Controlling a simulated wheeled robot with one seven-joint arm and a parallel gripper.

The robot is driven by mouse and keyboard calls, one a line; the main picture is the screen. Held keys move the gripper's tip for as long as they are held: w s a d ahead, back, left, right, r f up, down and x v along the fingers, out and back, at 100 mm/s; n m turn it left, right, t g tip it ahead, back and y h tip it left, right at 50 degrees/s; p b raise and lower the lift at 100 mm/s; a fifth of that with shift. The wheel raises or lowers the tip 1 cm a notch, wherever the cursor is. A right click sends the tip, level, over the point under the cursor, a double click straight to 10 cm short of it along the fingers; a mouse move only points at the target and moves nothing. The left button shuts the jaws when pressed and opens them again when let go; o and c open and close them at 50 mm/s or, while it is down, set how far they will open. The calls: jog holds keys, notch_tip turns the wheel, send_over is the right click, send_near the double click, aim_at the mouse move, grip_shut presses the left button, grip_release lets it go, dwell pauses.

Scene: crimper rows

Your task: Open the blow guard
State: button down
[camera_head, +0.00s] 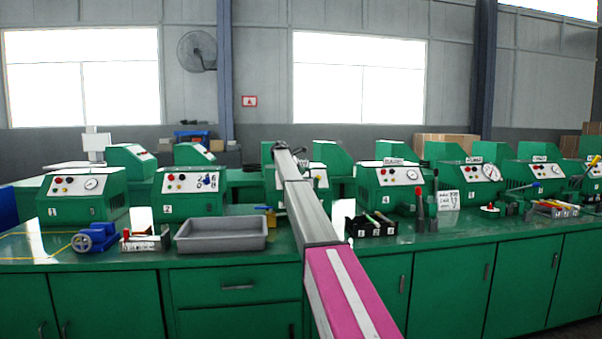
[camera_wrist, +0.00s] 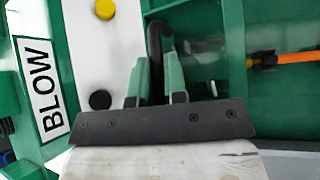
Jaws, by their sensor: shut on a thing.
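A "BLOW" label (camera_wrist: 42,85) stands at the left of the wrist view, beside a white panel with a yellow button (camera_wrist: 104,9) and a black button (camera_wrist: 100,100). My gripper (camera_wrist: 158,65) has its two pale green fingers shut on a dark curved handle (camera_wrist: 154,36). The handle stands in front of a dark green, glossy surface; I cannot tell the guard's edges or how far it is open. In the head view my arm reaches to the green machine in the middle (camera_head: 318,177) and hides much of it; my fingers do not show clearly there.
An orange rod with a dark fitting (camera_wrist: 290,58) lies to the right in the wrist view. On the green bench are a grey tray (camera_head: 221,233), a blue vise (camera_head: 96,238) and a black tool box (camera_head: 371,226). Several similar green machines stand in rows.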

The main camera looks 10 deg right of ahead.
jog(key=c, duration=1.4)
grip_release()
jog(key=shift+c, duration=0.2)
jog(key=v, duration=1)
jog(key=shift+a+r, duration=0.3)
jog(key=shift+s, duration=0.1)
